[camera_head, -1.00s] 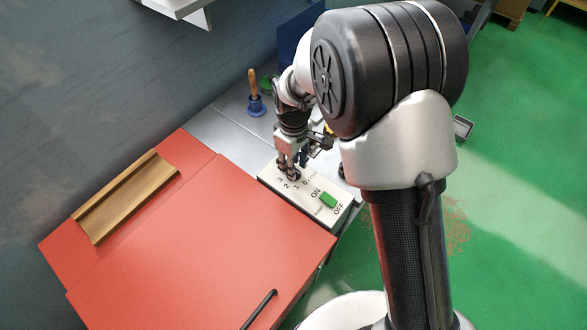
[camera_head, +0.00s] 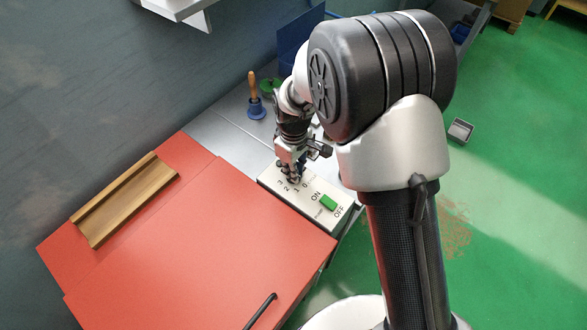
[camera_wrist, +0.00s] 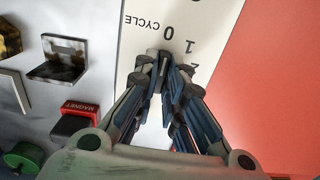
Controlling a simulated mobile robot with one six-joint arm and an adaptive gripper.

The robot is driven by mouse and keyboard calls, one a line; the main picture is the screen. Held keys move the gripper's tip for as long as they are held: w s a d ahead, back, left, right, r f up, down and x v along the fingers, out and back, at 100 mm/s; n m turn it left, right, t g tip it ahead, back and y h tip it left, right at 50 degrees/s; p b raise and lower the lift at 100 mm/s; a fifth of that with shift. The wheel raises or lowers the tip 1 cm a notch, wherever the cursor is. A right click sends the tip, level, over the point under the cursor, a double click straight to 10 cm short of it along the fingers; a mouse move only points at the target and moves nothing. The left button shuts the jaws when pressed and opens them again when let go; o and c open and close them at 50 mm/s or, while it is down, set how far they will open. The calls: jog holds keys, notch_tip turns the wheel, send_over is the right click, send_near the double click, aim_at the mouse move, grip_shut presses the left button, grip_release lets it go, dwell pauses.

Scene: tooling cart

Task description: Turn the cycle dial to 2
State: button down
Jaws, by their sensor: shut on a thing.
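The cream control panel (camera_head: 330,217) has a CYCLE dial with printed numbers 0, 1, 2 and 3, and a green switch (camera_head: 328,202) between ON and OFF. My gripper (camera_head: 292,177) is down over the dial at the panel's far end. In the wrist view my gripper (camera_wrist: 163,60) has its fingertips close together around the dark dial, next to the 0, 1 and 2 of the panel (camera_wrist: 200,12). The fingers hide most of the dial, so I cannot tell which number it points to.
The red cabinet top (camera_head: 200,250) adjoins the panel, with a wooden channel (camera_head: 125,200) on it. A blue-based, wooden-handled tool (camera_head: 256,108) stands on the grey surface behind. In the wrist view a red magnet block (camera_wrist: 75,118) and a metal bracket (camera_wrist: 60,60) lie beside the panel.

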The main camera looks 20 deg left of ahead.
jog(key=shift+m, duration=0.4)
jog(key=m+p, duration=0.1)
jog(key=m, duration=0.6)
jog(key=shift+p, duration=0.35)
jog(key=m, duration=0.4)
jog(key=shift+m+p, duration=0.3)
jog(key=shift+m, duration=1.9)
jog(key=c, duration=1.7)
grip_release()
